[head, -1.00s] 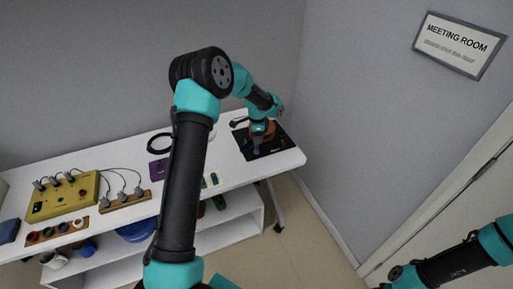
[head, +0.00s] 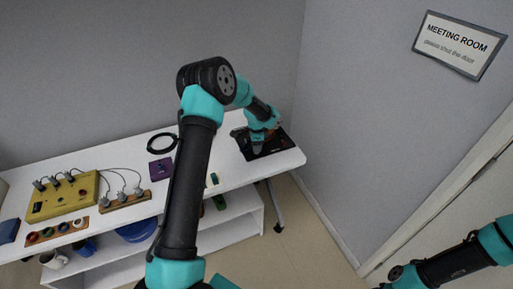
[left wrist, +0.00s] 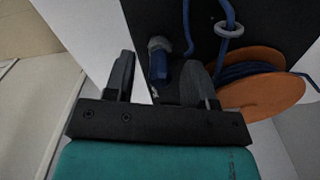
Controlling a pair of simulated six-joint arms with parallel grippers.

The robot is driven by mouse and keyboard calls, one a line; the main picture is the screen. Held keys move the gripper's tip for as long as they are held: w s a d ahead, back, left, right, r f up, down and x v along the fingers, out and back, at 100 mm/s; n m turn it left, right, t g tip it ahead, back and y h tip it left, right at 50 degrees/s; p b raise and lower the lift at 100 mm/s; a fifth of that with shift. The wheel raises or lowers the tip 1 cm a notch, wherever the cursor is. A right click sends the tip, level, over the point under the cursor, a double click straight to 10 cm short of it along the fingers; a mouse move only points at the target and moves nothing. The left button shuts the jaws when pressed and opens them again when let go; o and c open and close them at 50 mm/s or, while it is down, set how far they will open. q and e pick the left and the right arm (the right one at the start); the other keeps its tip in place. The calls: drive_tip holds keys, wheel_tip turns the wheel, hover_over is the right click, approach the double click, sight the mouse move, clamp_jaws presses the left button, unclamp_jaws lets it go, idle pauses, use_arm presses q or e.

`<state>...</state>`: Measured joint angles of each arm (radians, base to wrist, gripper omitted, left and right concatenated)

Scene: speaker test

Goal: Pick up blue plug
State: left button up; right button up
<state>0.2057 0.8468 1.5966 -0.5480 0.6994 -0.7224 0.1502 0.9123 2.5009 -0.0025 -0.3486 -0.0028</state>
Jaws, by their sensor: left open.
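The blue plug (left wrist: 159,68) shows in the left wrist view as a small blue body with a grey collar at its far end. It lies between the two fingers of my left gripper (left wrist: 165,75), with a gap to the left finger; contact with the right one cannot be told. My left gripper (head: 256,146) is open, low over the black board at the table's right end. A blue cable (left wrist: 187,22) runs near the plug, and blue cable is wound on an orange spool (left wrist: 262,97) to the right. In the head view my wrist hides the plug. My right gripper is out of view.
The black board (head: 282,147) is near the table's right edge (head: 302,158). A purple box (head: 160,169), a black cable coil (head: 162,143), a yellow box (head: 62,196) and a wooden strip with grey plugs (head: 125,200) stand to the left. My right arm is at lower right.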

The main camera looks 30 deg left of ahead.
use_arm(q)
drive_tip(key=shift+c, duration=0.2)
clamp_jaws()
drive_tip(key=shift+r, duration=0.1)
drive_tip(key=shift+r, duration=0.45)
wheel_tip(320, 180, up, 3)
drive_tip(key=shift+s+f, duration=0.1)
drive_tip(key=shift+f, duration=0.05)
drive_tip(key=s+d+r, duration=0.1)
drive_tip(key=s+d, duration=0.7)
drive_tip(key=s, duration=0.5)
drive_tip(key=shift+s+d, duration=0.2)
drive_tip(key=shift+s, duration=0.05)
drive_tip(key=shift+r, duration=0.2)
